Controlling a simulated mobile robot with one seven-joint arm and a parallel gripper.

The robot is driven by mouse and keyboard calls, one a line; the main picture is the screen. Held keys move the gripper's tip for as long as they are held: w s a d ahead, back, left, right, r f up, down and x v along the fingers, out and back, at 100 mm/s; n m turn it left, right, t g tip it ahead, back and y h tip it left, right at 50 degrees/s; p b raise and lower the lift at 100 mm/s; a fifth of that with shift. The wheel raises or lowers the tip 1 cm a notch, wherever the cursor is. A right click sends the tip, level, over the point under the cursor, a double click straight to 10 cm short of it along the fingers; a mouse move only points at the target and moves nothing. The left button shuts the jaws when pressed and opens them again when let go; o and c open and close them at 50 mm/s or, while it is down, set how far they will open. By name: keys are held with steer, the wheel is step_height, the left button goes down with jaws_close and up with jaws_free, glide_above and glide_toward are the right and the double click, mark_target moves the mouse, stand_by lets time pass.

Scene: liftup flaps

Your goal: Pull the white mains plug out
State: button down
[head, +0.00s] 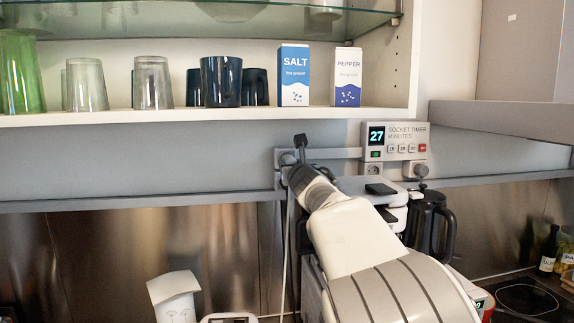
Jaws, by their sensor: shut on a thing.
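My arm reaches up from the lower right to the grey socket strip (345,153) under the shelf. My gripper (294,160) is at the strip's left end, mostly hidden behind my own wrist. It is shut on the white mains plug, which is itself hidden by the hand. A thin white cable (287,245) hangs straight down from there. I cannot tell how far the plug sits in its socket.
A socket timer (395,139) showing 27 is right of my gripper, with a dark plug (420,171) below it. A black kettle (433,220) stands behind my arm. Above, the shelf (210,117) holds glasses, a salt box (294,75) and a pepper box (347,77).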

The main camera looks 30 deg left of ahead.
steer(key=shift+b+v, duration=1.2)
